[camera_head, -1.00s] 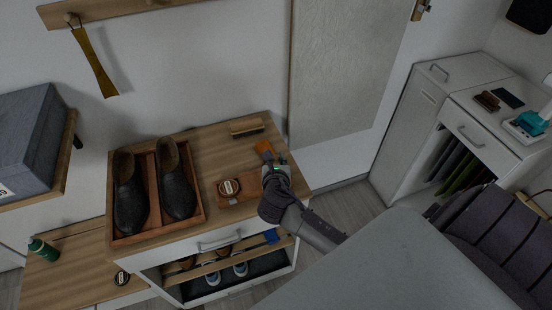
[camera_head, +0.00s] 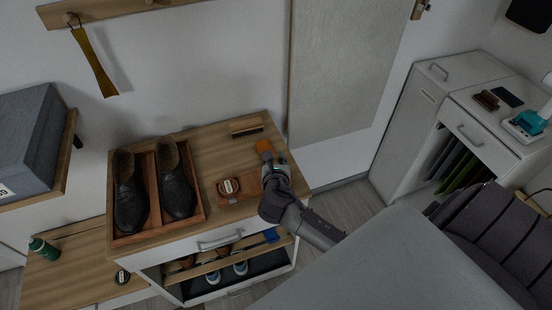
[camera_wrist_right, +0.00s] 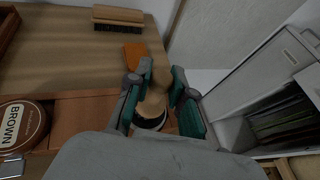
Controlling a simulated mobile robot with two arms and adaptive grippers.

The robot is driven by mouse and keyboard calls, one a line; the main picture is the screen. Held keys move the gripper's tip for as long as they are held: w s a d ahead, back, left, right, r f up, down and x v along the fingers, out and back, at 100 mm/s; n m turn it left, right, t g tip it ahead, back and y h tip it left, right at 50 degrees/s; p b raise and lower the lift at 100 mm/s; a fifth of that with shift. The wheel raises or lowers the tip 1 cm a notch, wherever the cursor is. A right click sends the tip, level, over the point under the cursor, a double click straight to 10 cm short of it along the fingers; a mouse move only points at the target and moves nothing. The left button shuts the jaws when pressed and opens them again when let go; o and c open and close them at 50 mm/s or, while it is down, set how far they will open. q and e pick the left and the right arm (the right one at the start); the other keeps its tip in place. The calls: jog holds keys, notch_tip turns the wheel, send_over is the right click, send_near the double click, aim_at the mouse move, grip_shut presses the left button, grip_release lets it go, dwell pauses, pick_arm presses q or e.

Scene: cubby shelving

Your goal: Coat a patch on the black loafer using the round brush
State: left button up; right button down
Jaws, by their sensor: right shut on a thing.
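Two black loafers, one at left (camera_head: 130,197) and one at right (camera_head: 177,184), lie side by side in a wooden tray (camera_head: 199,208) on the cabinet top. My right gripper (camera_head: 274,165) is at the cabinet's right end, well right of the loafers. In the right wrist view its teal-padded fingers (camera_wrist_right: 161,92) are shut on the round brush (camera_wrist_right: 158,78), which has a pale wooden handle and a dark lower part. The fingers hide some of the brush. A round brown polish tin (camera_head: 228,187) stands left of the gripper; its label reads BROWN in the wrist view (camera_wrist_right: 20,124). My left gripper is not in view.
A wooden brush with dark bristles (camera_head: 246,127) lies near the wall. An orange block (camera_wrist_right: 134,53) lies just beyond my right gripper. A reddish-brown mat (camera_wrist_right: 84,116) lies beside the tin. Bare wood lies between tray and wooden brush.

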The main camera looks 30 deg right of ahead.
aim_at(276, 157)
jog(key=shift+f+p, duration=0.1)
jog(key=shift+p, duration=0.25)
dwell(1.3)
notch_tip(276, 157, up, 5)
jog(key=p, duration=0.6)
jog(key=shift+r, duration=0.2)
jog(key=shift+r+p, duration=0.8)
jog(key=shift+r, duration=0.05)
